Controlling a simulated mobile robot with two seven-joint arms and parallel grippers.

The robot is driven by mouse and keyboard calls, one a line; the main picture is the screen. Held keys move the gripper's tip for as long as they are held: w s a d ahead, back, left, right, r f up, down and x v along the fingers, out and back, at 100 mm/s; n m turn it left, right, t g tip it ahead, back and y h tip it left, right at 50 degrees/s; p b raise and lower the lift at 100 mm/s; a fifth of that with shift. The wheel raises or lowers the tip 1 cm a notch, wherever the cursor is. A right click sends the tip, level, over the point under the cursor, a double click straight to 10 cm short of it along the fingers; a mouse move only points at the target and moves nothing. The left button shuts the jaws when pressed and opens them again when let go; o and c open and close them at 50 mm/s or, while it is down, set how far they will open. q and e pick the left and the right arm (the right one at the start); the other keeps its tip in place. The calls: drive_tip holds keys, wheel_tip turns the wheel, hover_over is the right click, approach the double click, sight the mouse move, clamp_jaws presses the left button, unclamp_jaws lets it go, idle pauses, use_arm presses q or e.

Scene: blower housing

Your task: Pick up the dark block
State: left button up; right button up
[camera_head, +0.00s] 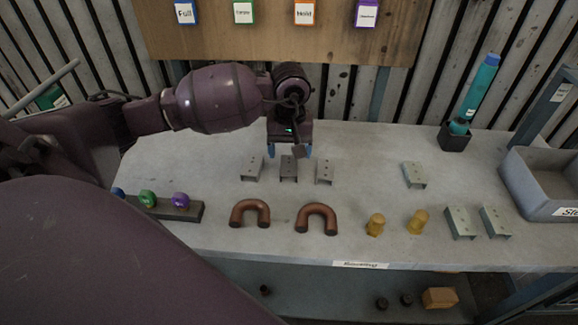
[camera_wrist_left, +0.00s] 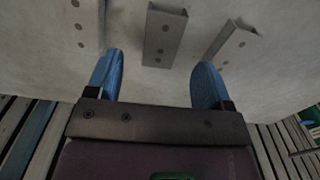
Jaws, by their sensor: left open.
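Three bracket-like metal blocks stand in a row on the grey table (camera_head: 360,145) in the head view. The middle one, the dark block (camera_head: 289,170), is darker than the left block (camera_head: 252,170) and the right block (camera_head: 324,172). My left gripper (camera_head: 289,152) is open with blue fingers, just behind and above the dark block in the head view. In the left wrist view the fingers (camera_wrist_left: 158,68) are apart, and the dark block (camera_wrist_left: 164,36) lies between and beyond their tips, not gripped. My right gripper is not in view.
Two copper U-bends (camera_head: 317,217) and two yellow fittings (camera_head: 376,224) lie along the front. More grey brackets (camera_head: 460,222) stand at the right, near a grey bin (camera_head: 540,205). A teal bottle (camera_head: 480,90) stands at the back right. A strip with coloured knobs (camera_head: 180,210) lies left.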

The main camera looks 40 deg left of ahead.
sight(289, 165)
use_arm(q)
wheel_tip(289, 165, down, 5)
drive_tip(key=shift+a+r, duration=0.1)
drive_tip(key=shift+a, duration=0.05)
